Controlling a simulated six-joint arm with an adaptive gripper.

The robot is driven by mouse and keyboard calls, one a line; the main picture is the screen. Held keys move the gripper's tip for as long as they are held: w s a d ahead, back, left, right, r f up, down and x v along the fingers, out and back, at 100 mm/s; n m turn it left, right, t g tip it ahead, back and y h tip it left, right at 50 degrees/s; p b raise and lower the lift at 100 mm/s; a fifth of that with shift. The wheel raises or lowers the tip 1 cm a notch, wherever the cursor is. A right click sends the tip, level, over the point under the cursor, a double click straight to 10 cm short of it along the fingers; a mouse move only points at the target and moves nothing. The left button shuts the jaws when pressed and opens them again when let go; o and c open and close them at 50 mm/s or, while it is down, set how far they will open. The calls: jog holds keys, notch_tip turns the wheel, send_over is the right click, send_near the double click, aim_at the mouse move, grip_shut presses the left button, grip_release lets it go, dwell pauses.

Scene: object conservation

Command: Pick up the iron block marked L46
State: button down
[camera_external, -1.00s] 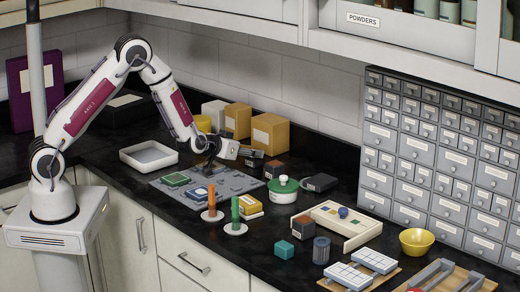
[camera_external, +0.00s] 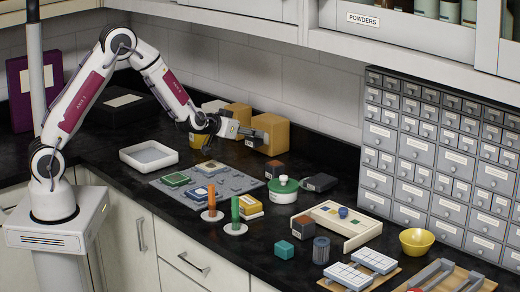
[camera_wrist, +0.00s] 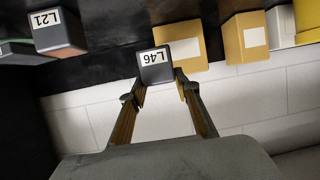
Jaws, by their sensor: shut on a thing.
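The iron block marked L46 (camera_wrist: 154,73) is a dark grey block with a white label. In the wrist view it sits between the two fingers of my gripper (camera_wrist: 158,90), which is shut on it. In the external view my gripper (camera_external: 244,131) stretches out to the right above the counter. The block (camera_external: 256,139) shows small and dark at its tip, in front of the cardboard boxes and clear of the counter.
A block marked L21 (camera_wrist: 58,38) stands on the dark counter, away from my gripper. Cardboard boxes (camera_external: 271,133) stand close behind the held block. A green-lidded pot (camera_external: 283,188), a white tray (camera_external: 148,156) and a grey board (camera_external: 238,181) lie in front.

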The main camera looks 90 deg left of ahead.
jog(key=shift+r, duration=1.75)
